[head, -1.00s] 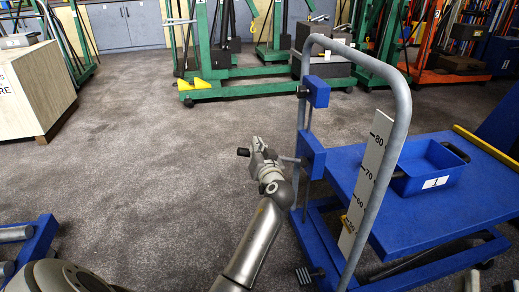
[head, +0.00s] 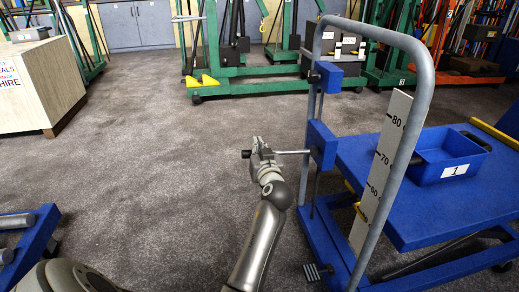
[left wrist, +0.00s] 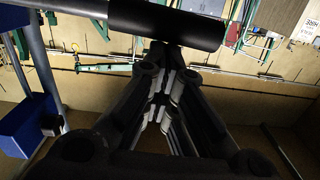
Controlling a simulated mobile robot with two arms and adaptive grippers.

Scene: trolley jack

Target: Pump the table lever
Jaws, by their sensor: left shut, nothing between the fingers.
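The blue lift table (head: 425,215) stands at the right, with a grey tubular push handle. Its lever (head: 294,152) is a thin metal rod running left, nearly level, from a blue block (head: 322,145) on the frame. A black grip (head: 246,154) is at the lever's free end. My left gripper (head: 262,148) is shut and empty at the lever's outer part. In the left wrist view the black grip (left wrist: 165,26) lies across, just beyond the closed fingertips (left wrist: 165,52). I cannot tell whether they touch. My right gripper is out of view.
A height scale (head: 381,170) is on the handle side and a blue bin (head: 447,157) stands on the tabletop. A black pedal (head: 317,271) is low at the frame. Green jacks (head: 250,80) and a wooden crate (head: 38,85) stand further back.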

